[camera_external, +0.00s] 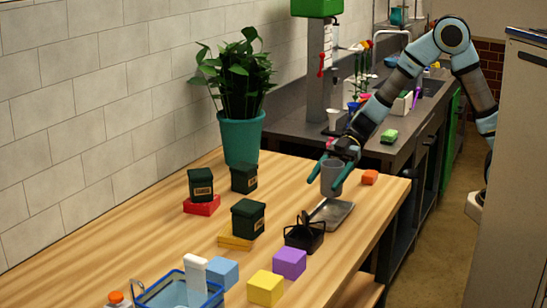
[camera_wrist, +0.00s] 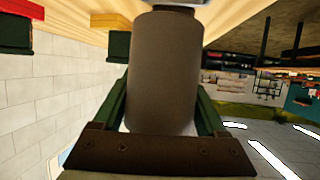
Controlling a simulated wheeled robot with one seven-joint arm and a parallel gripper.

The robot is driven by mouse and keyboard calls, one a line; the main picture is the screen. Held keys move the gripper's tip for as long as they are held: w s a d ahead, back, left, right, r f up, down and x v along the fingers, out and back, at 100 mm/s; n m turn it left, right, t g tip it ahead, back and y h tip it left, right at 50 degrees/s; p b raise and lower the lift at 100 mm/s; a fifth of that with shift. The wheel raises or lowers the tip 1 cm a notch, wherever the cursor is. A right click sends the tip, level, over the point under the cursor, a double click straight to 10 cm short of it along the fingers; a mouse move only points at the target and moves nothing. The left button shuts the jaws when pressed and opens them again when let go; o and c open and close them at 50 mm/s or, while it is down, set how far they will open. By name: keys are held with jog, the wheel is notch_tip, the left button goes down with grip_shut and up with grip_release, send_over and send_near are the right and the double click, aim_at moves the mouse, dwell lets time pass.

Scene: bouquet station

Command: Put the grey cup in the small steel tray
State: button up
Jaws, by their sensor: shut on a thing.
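The grey cup (camera_external: 331,176) is held upright between the green fingers of my gripper (camera_external: 332,172). In the external view it shows just above the far part of the small steel tray (camera_external: 345,208); whether it touches the tray I cannot tell. The wrist view shows the cup (camera_wrist: 163,75) filling the middle, with a finger of my gripper (camera_wrist: 163,115) along each side. The tray lies flat on the wooden table, right of a black wire basket, and part of it is hidden behind the basket.
The black basket (camera_external: 304,236) stands close to the tray's near left side. Purple (camera_external: 289,262), yellow (camera_external: 266,287) and blue (camera_external: 222,272) blocks lie nearer. A potted plant (camera_external: 241,135) stands at the back. The table's right edge is close.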

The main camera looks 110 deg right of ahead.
notch_tip(320, 180, down, 7)
jog(key=shift+r, duration=0.2)
dwell(0.3)
jog(key=shift+f, duration=0.15)
jog(key=o, duration=1.4)
jog(key=shift+s+d+r, duration=0.15)
jog(key=shift+r, duration=0.1)
jog(key=v, duration=1.1)
jog(key=shift+s+d+r+b, duration=0.15)
jog(key=shift+s+r+b, duration=0.1)
jog(key=shift+b, duration=0.15)
